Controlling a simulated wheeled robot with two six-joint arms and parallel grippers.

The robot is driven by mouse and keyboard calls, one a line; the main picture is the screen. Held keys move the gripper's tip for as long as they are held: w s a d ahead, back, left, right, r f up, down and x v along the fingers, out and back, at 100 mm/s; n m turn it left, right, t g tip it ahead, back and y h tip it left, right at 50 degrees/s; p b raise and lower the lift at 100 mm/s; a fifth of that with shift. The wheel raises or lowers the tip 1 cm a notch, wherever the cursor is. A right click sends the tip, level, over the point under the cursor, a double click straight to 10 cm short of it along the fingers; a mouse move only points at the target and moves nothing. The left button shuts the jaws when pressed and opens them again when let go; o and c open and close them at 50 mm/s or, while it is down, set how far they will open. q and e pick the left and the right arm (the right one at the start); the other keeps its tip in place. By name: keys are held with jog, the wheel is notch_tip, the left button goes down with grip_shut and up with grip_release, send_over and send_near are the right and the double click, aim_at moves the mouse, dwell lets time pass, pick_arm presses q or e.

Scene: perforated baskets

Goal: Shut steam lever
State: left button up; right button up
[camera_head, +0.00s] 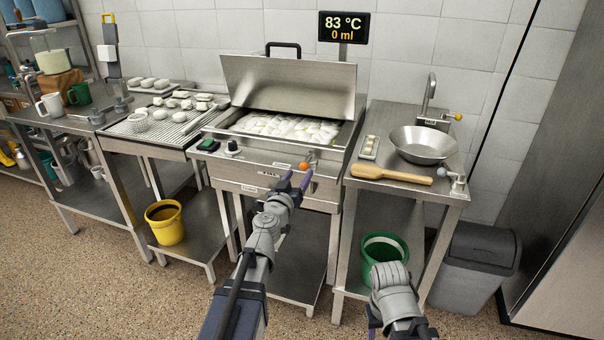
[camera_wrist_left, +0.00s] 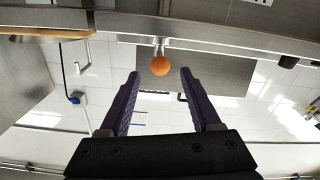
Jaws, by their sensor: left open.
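The steam lever (camera_head: 308,162) is on the front panel of the steel steamer (camera_head: 222,169) and ends in an orange ball knob (camera_head: 303,166). In the left wrist view the orange knob (camera_wrist_left: 160,66) shows just beyond and between the fingertips. My left gripper (camera_head: 295,180) is open in front of the knob, with its purple fingers to either side; it also shows in the left wrist view (camera_wrist_left: 160,73). Nothing is between the fingers. My right gripper (camera_head: 400,334) is low at the bottom edge, partly cut off, and its fingers cannot be made out well.
The steamer lid (camera_head: 290,86) is raised over pale buns. A display (camera_head: 344,27) reads 83 °C and 0 ml. A green bucket (camera_head: 384,249) stands below.

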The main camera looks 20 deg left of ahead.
aim_at(304, 167)
pick_arm(q)
jog(key=shift+w+d, duration=0.2)
jog(key=shift+w, duration=3.8)
grip_shut()
